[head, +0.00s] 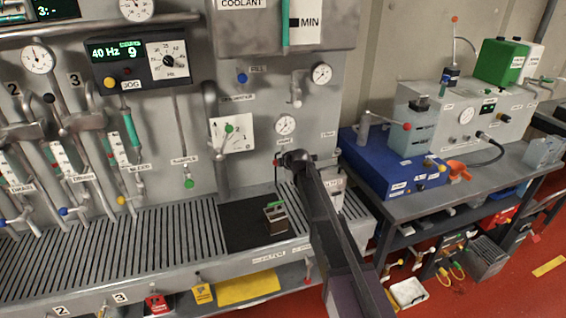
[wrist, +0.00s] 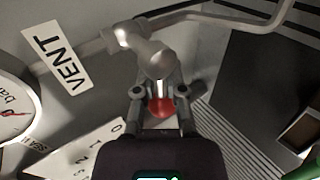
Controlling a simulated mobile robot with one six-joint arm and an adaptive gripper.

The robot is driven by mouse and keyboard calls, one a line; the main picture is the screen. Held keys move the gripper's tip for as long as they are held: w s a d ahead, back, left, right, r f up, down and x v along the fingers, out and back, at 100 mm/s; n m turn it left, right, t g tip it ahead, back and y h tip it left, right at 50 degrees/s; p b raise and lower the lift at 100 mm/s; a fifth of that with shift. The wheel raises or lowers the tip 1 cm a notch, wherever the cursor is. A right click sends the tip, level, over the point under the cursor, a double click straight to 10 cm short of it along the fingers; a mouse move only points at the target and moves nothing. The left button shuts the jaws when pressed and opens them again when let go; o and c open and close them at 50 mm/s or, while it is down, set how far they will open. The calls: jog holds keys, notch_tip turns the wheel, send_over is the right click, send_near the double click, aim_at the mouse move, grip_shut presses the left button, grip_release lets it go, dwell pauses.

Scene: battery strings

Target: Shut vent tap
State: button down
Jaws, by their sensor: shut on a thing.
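The vent tap (wrist: 153,57) is a grey metal fitting on a pipe, with a red knob (wrist: 161,107) at its near end in the wrist view. A VENT label (wrist: 62,62) is on the panel to its left. My gripper (wrist: 160,94) has its two fingers on either side of the red knob and is shut on it. In the head view my gripper (head: 283,161) is at the panel below a round gauge (head: 285,124). My arm hides most of the tap there, so I cannot tell the tap's exact setting.
A slotted drain tray (head: 150,250) runs along the panel's foot, with a dark mat (head: 245,222) and a small block (head: 276,218) on it. A bench (head: 440,190) with a blue unit (head: 395,165) stands to the right. A dial plate (wrist: 85,152) is close to my gripper.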

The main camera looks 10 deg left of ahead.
jog(key=shift+w+d, duration=0.15)
jog(key=shift+d, duration=0.1)
jog(key=c, duration=0.7)
grip_release()
jog(key=shift+a, duration=0.1)
jog(key=shift+f+h, duration=0.15)
jog(key=shift+h, duration=0.15)
